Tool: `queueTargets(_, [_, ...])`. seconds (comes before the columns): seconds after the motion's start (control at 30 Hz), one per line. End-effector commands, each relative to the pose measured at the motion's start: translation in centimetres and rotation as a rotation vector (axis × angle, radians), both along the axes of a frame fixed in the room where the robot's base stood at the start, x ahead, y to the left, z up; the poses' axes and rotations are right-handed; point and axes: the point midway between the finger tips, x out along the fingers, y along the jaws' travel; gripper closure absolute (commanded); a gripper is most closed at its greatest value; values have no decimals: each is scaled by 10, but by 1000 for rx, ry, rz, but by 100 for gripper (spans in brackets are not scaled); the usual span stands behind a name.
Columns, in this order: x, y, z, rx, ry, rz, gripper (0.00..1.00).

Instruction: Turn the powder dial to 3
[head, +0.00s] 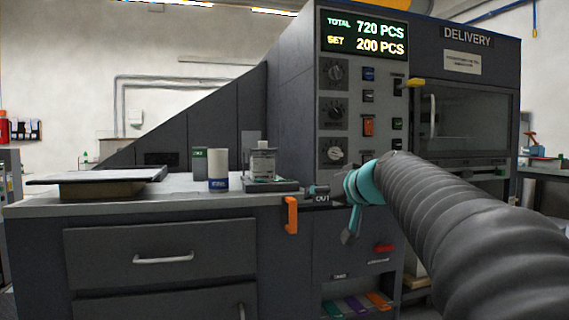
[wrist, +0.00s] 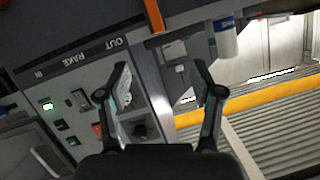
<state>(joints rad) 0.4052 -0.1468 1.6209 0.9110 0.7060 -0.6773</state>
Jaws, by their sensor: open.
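Three round dials stand in a column on the dark control panel: a top dial (head: 335,72), a middle dial (head: 335,111) and a bottom dial (head: 335,152) with a paler face. Their labels are too small to read, so I cannot tell which is the powder dial. My gripper (head: 337,212) is below the bottom dial and apart from it, partly hidden by my arm. In the wrist view my gripper (wrist: 162,64) is open with nothing between its fingers. A pale dial (wrist: 126,98) shows partly behind the left finger, with a dark dial (wrist: 140,130) beside it.
A lit display (head: 365,37) above the dials reads 720 and 200 PCS. Switches, including an orange one (head: 369,126), and a yellow lever (head: 413,83) are to their right. An orange handle (head: 290,214) sticks out at the counter edge. Jars (head: 218,170) stand on the counter.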

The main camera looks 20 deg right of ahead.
Motion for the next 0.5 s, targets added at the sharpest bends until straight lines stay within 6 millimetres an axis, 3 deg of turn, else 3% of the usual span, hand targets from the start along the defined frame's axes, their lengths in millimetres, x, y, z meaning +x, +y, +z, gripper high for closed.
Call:
queueTargets(0.03, [18, -27, 12, 5, -61, -27, 34])
queueTargets(0.2, [50, -90, 58, 0, -234, -89, 34])
queueTargets(0.33, [59, -117, 76, -6, -305, -115, 34])
queueTargets(0.5, [68, -127, 85, -9, -333, -126, 34])
